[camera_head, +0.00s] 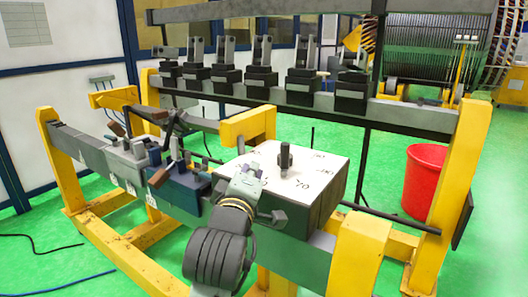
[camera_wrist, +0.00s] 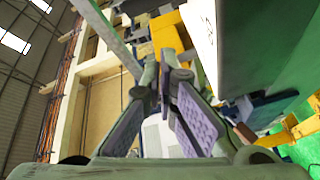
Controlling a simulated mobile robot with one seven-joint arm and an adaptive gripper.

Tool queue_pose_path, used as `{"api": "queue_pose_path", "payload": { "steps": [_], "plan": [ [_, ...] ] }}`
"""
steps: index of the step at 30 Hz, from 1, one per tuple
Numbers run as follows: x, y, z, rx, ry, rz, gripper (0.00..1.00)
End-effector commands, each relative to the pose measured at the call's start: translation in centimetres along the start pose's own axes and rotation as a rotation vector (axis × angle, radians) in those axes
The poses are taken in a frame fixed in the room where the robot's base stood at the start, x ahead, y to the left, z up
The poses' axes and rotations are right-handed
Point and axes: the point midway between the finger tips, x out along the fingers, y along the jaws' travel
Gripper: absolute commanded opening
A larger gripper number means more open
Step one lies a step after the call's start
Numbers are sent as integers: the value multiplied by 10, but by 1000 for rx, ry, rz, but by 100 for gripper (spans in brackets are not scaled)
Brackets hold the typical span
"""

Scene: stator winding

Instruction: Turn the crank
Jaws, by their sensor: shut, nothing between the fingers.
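My gripper (camera_head: 252,172) is in front of the left front corner of a white-topped dark box in the head view. In the wrist view its fingers (camera_wrist: 165,68) come together at the tips with nothing between them. I cannot tell for sure which part is the crank. A dark upright knob (camera_head: 286,158) stands on the box top among printed marks. A lever with a brown grip (camera_head: 159,178) sticks out from the blue unit (camera_head: 187,187), left of my gripper and apart from it. My arm hides part of the rail and the box's front.
The white-topped box (camera_head: 318,172) stands close to my gripper. Yellow frame posts (camera_head: 358,255) stand at the right front. Several black clamps (camera_head: 303,85) line the rear rail. A red bin (camera_head: 424,180) stands on the green floor at right.

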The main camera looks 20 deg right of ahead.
Motion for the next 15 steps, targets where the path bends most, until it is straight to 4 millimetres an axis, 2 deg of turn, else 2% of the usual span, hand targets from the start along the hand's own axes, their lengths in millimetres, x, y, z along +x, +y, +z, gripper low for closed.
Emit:
{"api": "queue_pose_path", "payload": {
  "steps": [3, 6, 11, 15],
  "plan": [
    [-1, 1, -2, -208, 38, -8, 0],
    [-1, 0, -4, -316, 59, -10, 0],
    [4, -1, -6, -372, 71, -12, 0],
    [23, -1, -7, -371, 69, -14, 0]
  ]
}}
